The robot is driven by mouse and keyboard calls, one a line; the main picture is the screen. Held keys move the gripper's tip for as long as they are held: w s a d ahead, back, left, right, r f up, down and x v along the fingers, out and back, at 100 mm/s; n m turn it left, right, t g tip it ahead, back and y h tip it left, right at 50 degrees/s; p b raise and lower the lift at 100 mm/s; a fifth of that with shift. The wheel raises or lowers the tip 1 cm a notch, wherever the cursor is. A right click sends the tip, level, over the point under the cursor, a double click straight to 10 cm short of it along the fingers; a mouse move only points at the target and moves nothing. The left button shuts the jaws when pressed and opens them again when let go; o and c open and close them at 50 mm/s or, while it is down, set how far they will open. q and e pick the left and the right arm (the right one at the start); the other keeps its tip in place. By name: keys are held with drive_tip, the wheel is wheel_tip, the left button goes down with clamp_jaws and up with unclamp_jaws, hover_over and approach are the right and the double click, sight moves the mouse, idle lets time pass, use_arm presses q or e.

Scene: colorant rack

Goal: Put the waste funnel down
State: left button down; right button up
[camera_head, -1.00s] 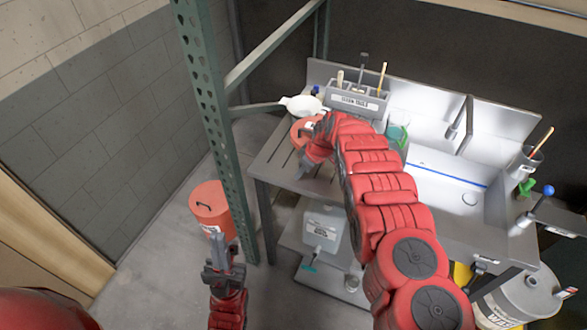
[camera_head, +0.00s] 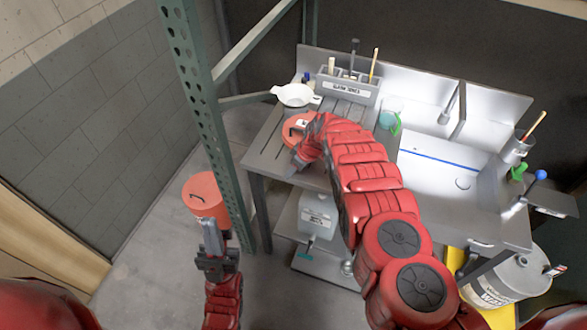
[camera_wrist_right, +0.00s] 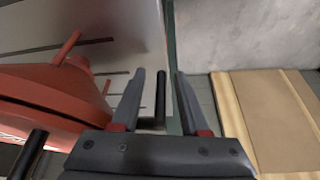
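The orange-red waste funnel (camera_head: 293,130) sits on the grey slotted bench top, partly hidden by my right arm. It fills the left of the right wrist view (camera_wrist_right: 45,88), where a thin orange-red stem stands out from it. My right gripper (camera_head: 298,165) is low beside the funnel at the bench's left edge. Its two fingers are apart in the right wrist view (camera_wrist_right: 160,85), with the funnel left of them. A black bar shows between the fingers; I cannot tell what it belongs to. My left gripper (camera_head: 212,228) points upward, away from the bench; its finger gap is unclear.
A white bowl (camera_head: 295,95) sits behind the funnel, beside a grey tool holder (camera_head: 347,88). A sink (camera_head: 440,165) is at right.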

drive_tip(key=shift+s+r, duration=0.1)
drive_tip(key=shift+r, duration=0.25)
drive_tip(key=shift+d+r, duration=0.15)
drive_tip(key=shift+r, duration=0.15)
drive_tip(key=p+v, duration=0.4)
drive_tip(key=v, duration=0.7)
drive_tip(key=shift+s, duration=0.15)
